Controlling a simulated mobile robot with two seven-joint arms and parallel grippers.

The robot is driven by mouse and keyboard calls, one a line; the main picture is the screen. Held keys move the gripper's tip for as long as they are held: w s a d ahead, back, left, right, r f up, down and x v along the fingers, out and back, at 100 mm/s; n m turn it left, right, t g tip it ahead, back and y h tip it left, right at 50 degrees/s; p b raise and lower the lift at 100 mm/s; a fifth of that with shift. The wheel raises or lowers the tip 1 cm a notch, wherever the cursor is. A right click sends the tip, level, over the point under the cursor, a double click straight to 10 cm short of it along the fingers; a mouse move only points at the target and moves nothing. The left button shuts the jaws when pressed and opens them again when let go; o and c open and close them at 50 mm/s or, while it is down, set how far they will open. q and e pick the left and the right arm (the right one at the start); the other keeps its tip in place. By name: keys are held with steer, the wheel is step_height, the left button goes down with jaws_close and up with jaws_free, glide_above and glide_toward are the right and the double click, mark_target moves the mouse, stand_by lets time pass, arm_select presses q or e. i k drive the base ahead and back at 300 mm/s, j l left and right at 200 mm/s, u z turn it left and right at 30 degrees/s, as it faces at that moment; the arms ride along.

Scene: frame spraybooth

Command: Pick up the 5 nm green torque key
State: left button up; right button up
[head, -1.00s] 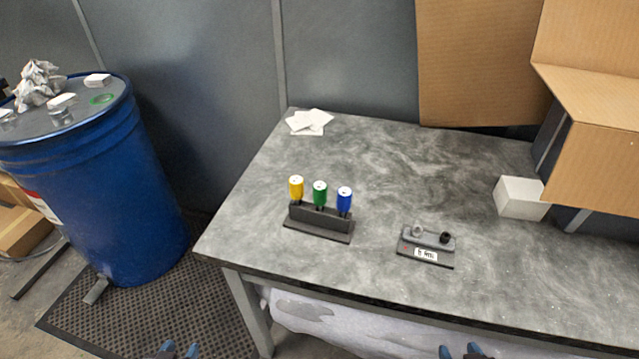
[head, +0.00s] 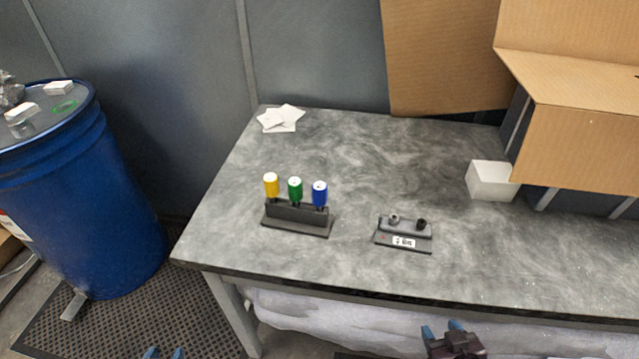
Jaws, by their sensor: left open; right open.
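The green torque key (head: 295,188) stands upright in a dark holder (head: 297,224) on the grey table. A yellow key (head: 271,185) stands to its left and a blue key (head: 320,193) to its right in the same holder. My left gripper (head: 163,353) shows only its blue fingertips at the bottom edge, apart and empty, below and left of the holder. My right gripper (head: 441,330) is at the bottom, open and empty, in front of the table edge. Both grippers are well away from the keys.
A small dark stand (head: 403,234) with two knobs and a white label sits right of the holder. A white box (head: 491,180), a cardboard box (head: 570,145) and white papers (head: 280,118) are further back. A blue drum (head: 85,200) stands left of the table. The table around the holder is clear.

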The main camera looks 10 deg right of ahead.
mark_target(294, 185)
steer(key=i+j+z, duration=0.1)
steer(key=j+z, duration=0.2)
steer(key=j, duration=1.15)
steer(key=j+z, duration=0.35)
steer(key=j, duration=1.1)
